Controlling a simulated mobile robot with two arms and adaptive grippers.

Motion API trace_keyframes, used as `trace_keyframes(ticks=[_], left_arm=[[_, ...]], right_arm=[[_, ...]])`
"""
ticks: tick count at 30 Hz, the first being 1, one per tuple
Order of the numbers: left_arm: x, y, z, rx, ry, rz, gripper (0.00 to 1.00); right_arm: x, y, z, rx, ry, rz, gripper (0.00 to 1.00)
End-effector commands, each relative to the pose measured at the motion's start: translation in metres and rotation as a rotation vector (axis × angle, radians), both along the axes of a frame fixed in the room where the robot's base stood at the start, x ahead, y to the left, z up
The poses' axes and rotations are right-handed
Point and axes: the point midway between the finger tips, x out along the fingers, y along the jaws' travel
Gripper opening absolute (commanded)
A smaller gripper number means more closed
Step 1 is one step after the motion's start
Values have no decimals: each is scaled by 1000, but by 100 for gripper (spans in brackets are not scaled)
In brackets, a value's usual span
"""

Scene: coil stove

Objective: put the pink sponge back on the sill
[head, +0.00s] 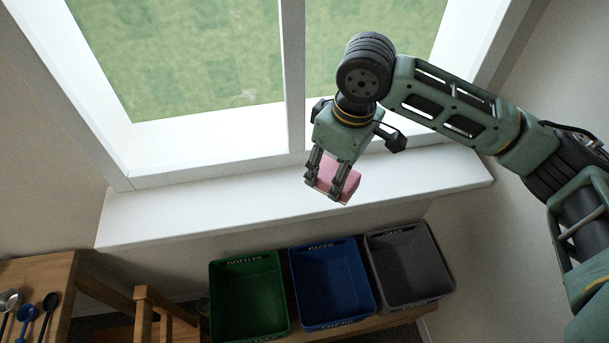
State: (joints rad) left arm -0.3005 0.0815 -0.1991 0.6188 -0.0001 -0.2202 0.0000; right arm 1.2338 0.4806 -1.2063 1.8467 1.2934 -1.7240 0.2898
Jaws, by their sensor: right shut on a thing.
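The pink sponge (350,186) is held between the fingers of my right gripper (331,188), which points downward. In the picture the sponge overlaps the right part of the white window sill (220,206). I cannot tell whether the sponge touches the sill or hangs above or in front of it. The fingers cover part of the sponge. The visible sill surface is bare. My left gripper is not in view.
Below the sill stand a green bin (248,299), a blue bin (331,286) and a grey bin (408,265) on a wooden surface. A wooden table (40,270) with several spoons is at lower left. The window frame (293,90) rises behind the sill.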

Motion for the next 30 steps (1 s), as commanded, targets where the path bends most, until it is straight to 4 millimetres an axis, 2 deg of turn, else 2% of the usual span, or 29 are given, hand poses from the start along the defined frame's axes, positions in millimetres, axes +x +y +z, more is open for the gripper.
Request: trace_keyframes(ticks=[1, 3, 9, 14, 22, 29, 30], left_arm=[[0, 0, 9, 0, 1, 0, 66], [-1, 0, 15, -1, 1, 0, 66], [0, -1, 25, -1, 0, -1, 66], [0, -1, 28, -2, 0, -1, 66], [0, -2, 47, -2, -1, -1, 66], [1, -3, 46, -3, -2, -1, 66], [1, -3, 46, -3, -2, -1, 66]], right_arm=[[7, 11, -3, 0, 4, 0, 27], [16, 24, -13, -2, 2, 1, 27], [37, 50, -35, 1, 1, 0, 27], [42, 57, -43, -1, -1, 1, 27], [41, 56, -77, 0, 0, 0, 27], [42, 56, -83, 1, -2, 1, 27], [42, 56, -83, 0, -1, 1, 49]])
